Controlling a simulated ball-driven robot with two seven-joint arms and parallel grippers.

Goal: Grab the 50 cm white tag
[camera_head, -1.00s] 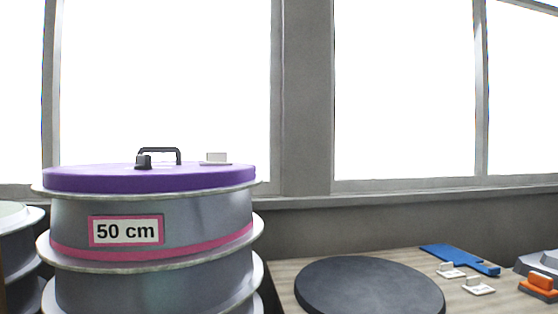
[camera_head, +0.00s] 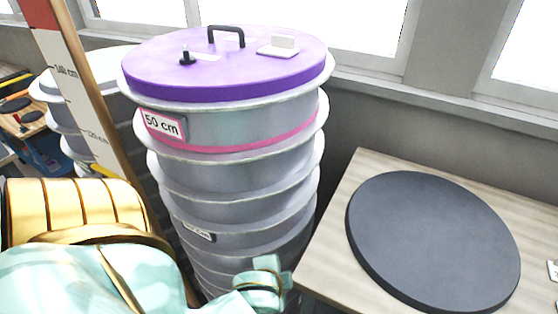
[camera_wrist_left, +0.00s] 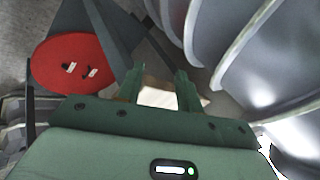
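A white tag (camera_head: 279,47) with an upright grip block lies flat on the purple lid (camera_head: 225,66) of a tall grey mould stack. Any writing on it is too small to read. A pink-framed "50 cm" label (camera_head: 163,125) is on the stack's side below the lid. My left arm is low at the left of the head view, below the lid and apart from the tag. In the left wrist view my left gripper (camera_wrist_left: 162,85) has its two green fingers apart, with a pale patch seen between them. The tag is not identifiable there. My right gripper is out of view.
A black handle (camera_head: 227,35) and a dark knob (camera_head: 187,55) stand on the lid near the tag. A measuring board (camera_head: 85,85) leans at the left. A wooden table (camera_head: 365,185) with a black disc (camera_head: 433,240) is at the right. Ribbed mould sides (camera_wrist_left: 235,50) are close to the left gripper.

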